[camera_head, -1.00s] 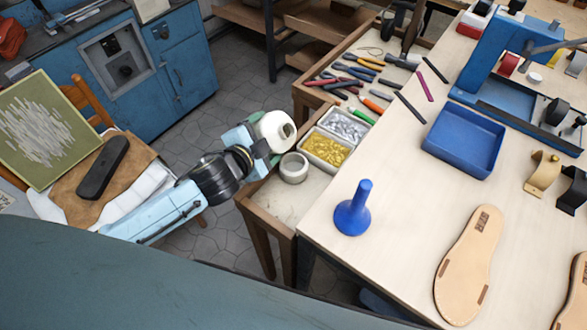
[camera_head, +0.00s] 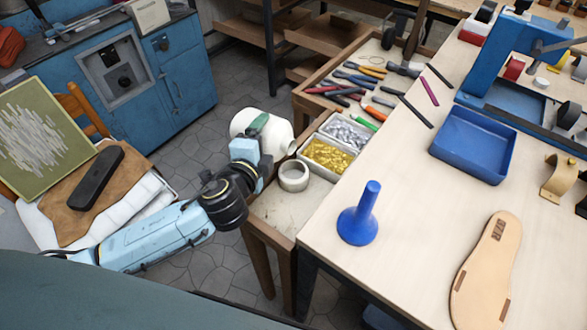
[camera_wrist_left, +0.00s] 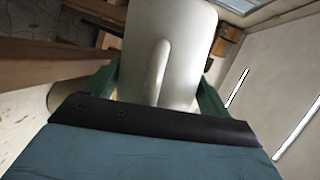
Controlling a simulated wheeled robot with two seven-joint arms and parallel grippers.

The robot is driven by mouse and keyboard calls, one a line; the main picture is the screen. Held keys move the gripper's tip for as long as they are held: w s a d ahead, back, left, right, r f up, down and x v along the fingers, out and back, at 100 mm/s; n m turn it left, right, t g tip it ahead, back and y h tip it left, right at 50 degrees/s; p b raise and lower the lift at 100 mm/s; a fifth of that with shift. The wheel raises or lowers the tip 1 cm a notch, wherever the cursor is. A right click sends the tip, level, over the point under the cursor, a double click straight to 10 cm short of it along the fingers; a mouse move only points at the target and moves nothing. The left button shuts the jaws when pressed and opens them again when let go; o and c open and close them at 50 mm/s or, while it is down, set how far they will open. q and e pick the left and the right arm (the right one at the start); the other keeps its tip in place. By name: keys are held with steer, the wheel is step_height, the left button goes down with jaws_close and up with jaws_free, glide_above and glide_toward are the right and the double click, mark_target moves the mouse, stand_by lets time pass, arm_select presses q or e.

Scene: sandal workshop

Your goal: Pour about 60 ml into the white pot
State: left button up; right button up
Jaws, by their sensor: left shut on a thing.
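My left gripper (camera_head: 257,128) is shut on a white jug (camera_head: 275,131) with a rounded body. The pot is a small open cup standing upright on the lower side bench. No stream of liquid shows, and the level in the pot cannot be made out. In the left wrist view the jug (camera_wrist_left: 187,60) fills the space between the green fingers (camera_wrist_left: 162,95). My right gripper is out of view.
Trays of gold (camera_head: 327,155) and silver (camera_head: 346,132) bits stand just behind the pot. A blue funnel-shaped thing (camera_head: 358,222) stands on the worktable (camera_head: 410,240) to the right. A blue tray (camera_head: 468,145) and a sole (camera_head: 487,268) lie farther right.

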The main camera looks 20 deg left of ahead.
arm_select(q)
steer(key=shift+d+f+m+t+y+b, duration=0.1)
steer(key=shift+f+m+t+y+b, duration=0.15)
steer(key=shift+m, duration=0.35)
steer(key=shift+d+r+m+t+y, duration=0.15)
steer(key=shift+r+m+t+y, duration=0.1)
steer(key=shift+r+m+t, duration=0.35)
stand_by(1.1)
steer(key=shift+f, duration=0.1)
stand_by(0.4)
steer(key=shift+f+m, duration=0.2)
steer(key=shift+m, duration=0.3)
stand_by(1.6)
steer(key=shift+r, duration=0.25)
steer(key=shift+a+f+n+g, duration=0.3)
steer(key=shift+a+n+g, duration=0.05)
steer(key=shift+n, duration=0.55)
steer(key=shift+w+a+r+n+g+p, duration=0.1)
steer(key=shift+r+n+g+p, duration=0.15)
steer(key=shift+n, duration=0.35)
steer(key=shift+f+n+g+h, duration=0.15)
steer(key=shift+n+g+h, duration=0.15)
steer(key=shift+h, duration=0.2)
